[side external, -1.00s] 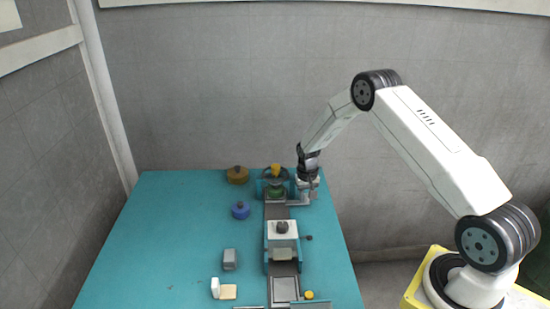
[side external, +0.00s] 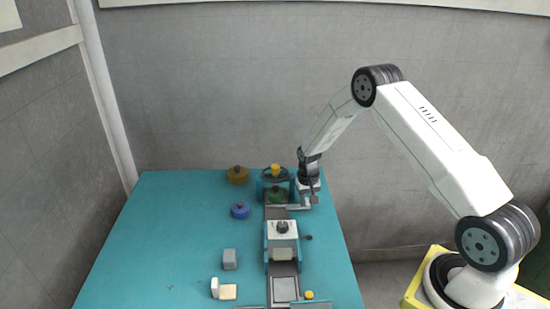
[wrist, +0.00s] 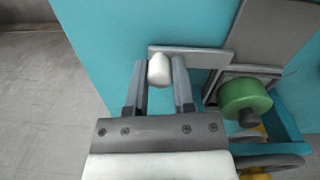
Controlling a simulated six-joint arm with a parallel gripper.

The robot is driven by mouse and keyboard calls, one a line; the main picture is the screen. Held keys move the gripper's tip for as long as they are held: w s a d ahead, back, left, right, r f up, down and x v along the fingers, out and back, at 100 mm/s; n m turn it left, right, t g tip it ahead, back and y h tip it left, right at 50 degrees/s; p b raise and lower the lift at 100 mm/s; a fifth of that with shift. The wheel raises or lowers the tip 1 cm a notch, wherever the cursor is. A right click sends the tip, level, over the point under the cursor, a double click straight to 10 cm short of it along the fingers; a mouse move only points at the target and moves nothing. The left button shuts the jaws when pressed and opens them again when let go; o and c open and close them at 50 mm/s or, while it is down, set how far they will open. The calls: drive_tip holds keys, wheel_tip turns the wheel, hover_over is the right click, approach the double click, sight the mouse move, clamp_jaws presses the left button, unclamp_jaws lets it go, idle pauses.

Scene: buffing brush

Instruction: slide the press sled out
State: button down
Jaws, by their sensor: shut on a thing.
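My gripper (wrist: 158,88) is shut on a white rounded knob (wrist: 158,69) in the wrist view. The knob sits at the end of a flat grey bar (wrist: 205,57) that reaches toward the press sled, a grey framed tray (wrist: 222,76) partly hidden by a green round piece (wrist: 245,95). In the side external view my gripper (side external: 309,203) is at the right of the teal press (side external: 262,186), with the bar (side external: 296,207) running left from it. My fingers hide the knob there.
A grey track runs from the press toward the front, past a white-topped block (side external: 282,230) and a pale plate (side external: 285,289). A brown piece (side external: 237,175), a blue piece (side external: 240,210) and a grey block (side external: 229,259) stand left. The table's right edge is close to my gripper.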

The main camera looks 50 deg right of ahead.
sight(310, 223)
drive_tip(key=shift+s+a, duration=2.25)
drive_tip(key=shift+c, duration=2.2)
unclamp_jaws()
drive_tip(key=shift+r, duration=0.7)
wheel_tip(310, 223, up, 6)
drive_tip(key=shift+r, duration=0.2)
drive_tip(key=shift+a, duration=0.1)
